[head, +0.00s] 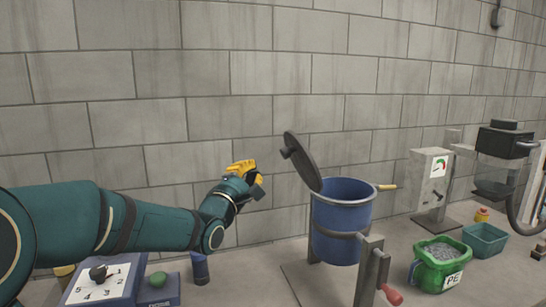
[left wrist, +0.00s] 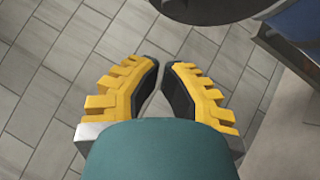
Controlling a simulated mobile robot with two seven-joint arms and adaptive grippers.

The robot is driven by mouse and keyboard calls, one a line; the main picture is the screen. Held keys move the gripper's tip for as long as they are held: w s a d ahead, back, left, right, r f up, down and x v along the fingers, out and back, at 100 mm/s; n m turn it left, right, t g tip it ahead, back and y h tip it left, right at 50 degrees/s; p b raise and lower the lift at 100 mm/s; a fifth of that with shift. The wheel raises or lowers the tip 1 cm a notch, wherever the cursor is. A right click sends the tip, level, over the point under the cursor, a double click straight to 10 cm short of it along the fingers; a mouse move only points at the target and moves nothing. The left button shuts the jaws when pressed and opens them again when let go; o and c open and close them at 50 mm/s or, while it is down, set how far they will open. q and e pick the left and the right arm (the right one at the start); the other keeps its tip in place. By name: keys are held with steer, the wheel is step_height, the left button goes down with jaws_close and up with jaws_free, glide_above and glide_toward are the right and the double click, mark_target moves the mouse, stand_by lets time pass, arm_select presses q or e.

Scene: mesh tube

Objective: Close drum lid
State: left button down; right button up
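The blue drum (head: 341,222) stands on the bench in a grey stand. Its dark round lid (head: 303,162) is raised, tilted steeply up at the drum's left rim, so the drum's mouth is open. A dark knob shows on the lid's outer face. My left gripper (head: 254,180), with yellow fingers, is left of the lid and apart from it. In the left wrist view the fingertips (left wrist: 162,66) nearly meet with nothing between them. The lid (left wrist: 212,8) shows at the top edge there, and part of the blue drum (left wrist: 302,22) at the upper right. My right gripper is not seen.
A stand with a red-handled crank (head: 390,294) is in front of the drum, and a yellow handle (head: 387,187) sticks out at its right. A green PE bucket (head: 440,268) and a green bin (head: 485,241) stand right. A blue dial box (head: 105,283) stands front left.

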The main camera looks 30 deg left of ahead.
arm_select(q)
steer(key=w+d+r, duration=0.2)
steer(key=w, duration=0.4)
steer(key=shift+w+r, duration=0.15)
steer(key=shift+r, duration=0.15)
steer(key=shift+w+d+r+m+p, duration=0.25)
steer(key=shift+r+m+p, duration=0.2)
steer(key=shift+p, duration=0.2)
steer(key=shift+g, duration=0.3)
